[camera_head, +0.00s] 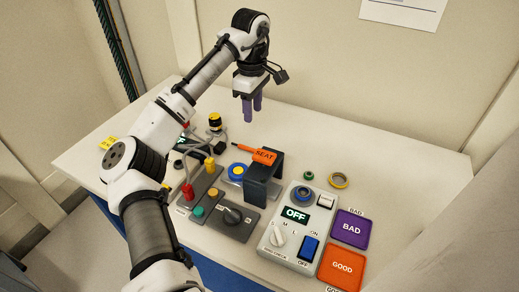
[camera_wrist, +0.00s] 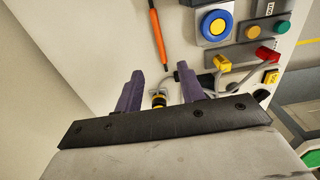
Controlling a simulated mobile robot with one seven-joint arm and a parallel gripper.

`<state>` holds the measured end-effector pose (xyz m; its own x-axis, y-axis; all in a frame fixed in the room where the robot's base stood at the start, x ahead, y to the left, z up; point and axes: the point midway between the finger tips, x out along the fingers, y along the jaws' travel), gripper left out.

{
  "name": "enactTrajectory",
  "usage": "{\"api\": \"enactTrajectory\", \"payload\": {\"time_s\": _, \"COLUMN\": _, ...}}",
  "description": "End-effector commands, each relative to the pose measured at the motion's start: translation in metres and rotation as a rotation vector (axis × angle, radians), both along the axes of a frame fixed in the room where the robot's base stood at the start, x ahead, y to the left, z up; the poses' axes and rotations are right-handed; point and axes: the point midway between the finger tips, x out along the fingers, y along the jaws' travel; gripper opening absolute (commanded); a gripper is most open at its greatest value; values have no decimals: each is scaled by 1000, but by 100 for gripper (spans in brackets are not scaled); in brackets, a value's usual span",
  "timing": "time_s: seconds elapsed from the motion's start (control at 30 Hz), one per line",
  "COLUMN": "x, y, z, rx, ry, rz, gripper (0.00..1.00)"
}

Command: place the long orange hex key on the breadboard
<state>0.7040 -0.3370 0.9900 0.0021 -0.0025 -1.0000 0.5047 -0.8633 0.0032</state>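A slim orange rod with a dark tip, which looks like the long orange hex key (camera_head: 241,147), lies on the white table beside the dark bracket. It also shows in the wrist view (camera_wrist: 156,32), beyond my fingertips. I cannot tell whether its end is bent. My gripper (camera_head: 253,104) hangs above the back of the table, apart from the rod. In the wrist view its purple fingers (camera_wrist: 161,82) stand apart with nothing held between them. I cannot pick out a breadboard for sure in either view.
The dark bracket (camera_head: 263,184) carries an orange SEAT label (camera_head: 264,156). Control boxes with a blue button (camera_head: 237,171), cabled plugs and a grey OFF panel (camera_head: 281,240) crowd the front. Purple BAD (camera_head: 351,229) and orange GOOD (camera_head: 341,268) trays lie right. The table's back right is clear.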

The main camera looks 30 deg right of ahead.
Motion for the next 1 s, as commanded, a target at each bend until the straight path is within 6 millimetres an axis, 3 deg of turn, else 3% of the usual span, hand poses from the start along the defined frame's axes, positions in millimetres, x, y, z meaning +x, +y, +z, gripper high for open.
{"api": "enactTrajectory", "payload": {"time_s": 0.4, "x": -1, "y": 0, "z": -72, "rx": 5, "ry": 6, "rz": 2, "gripper": 39}}
{"api": "enactTrajectory", "payload": {"time_s": 0.67, "x": -1, "y": 0, "z": -90, "rx": 3, "ry": 3, "rz": 2, "gripper": 39}}
{"api": "enactTrajectory", "payload": {"time_s": 1.0, "x": -1, "y": -2, "z": -132, "rx": 4, "ry": 1, "rz": 2, "gripper": 39}}
